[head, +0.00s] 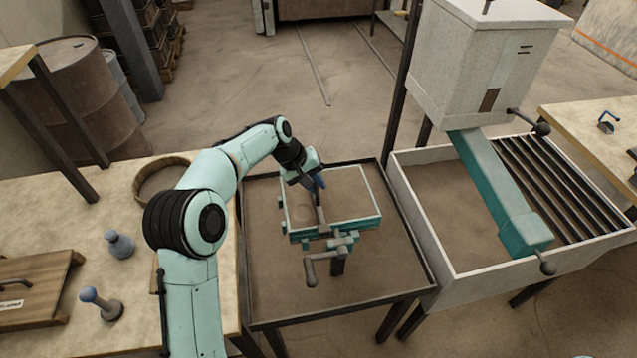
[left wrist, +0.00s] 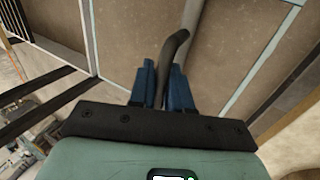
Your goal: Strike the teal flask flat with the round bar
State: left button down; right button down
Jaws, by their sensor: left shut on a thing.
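The teal flask (head: 362,222) is a rectangular teal frame filled with brown sand. It stands on the dark-edged tray table in the middle of the head view. My left gripper (head: 314,182) is over the flask's sand, and its blue fingers (left wrist: 163,90) are shut on the round bar. The bar (head: 320,212) is thin and grey, and reaches down across the sand. In the left wrist view the bar (left wrist: 174,58) rises from between the fingers and bends. Whether it touches the sand or rim is unclear. My right gripper is out of view.
A round sieve ring (head: 160,180), a grey rammer (head: 119,244), a blue-knobbed tool (head: 102,304) and a wooden board (head: 32,290) are on the left bench. A grey hopper (head: 480,60) with a teal chute (head: 497,195) stands over the slatted bin (head: 410,205) at the right.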

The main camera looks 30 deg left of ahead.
pick_arm(q)
jog(key=shift+s+a+b, duration=0.35)
jog(key=shift+s+a, duration=0.4)
jog(key=shift+a, duration=0.15)
jog(key=shift+s+a+f+b, duration=0.15)
jog(key=shift+s+a+b, duration=0.15)
jog(key=shift+s+a, duration=0.9)
jog(key=s+a, duration=0.1)
jog(key=a, duration=0.1)
jog(key=shift+s+a, duration=0.3)
jog(key=shift+s, duration=0.1)
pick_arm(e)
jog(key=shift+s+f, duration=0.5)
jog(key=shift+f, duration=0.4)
pick_arm(q)
jog(key=shift+r, duration=0.25)
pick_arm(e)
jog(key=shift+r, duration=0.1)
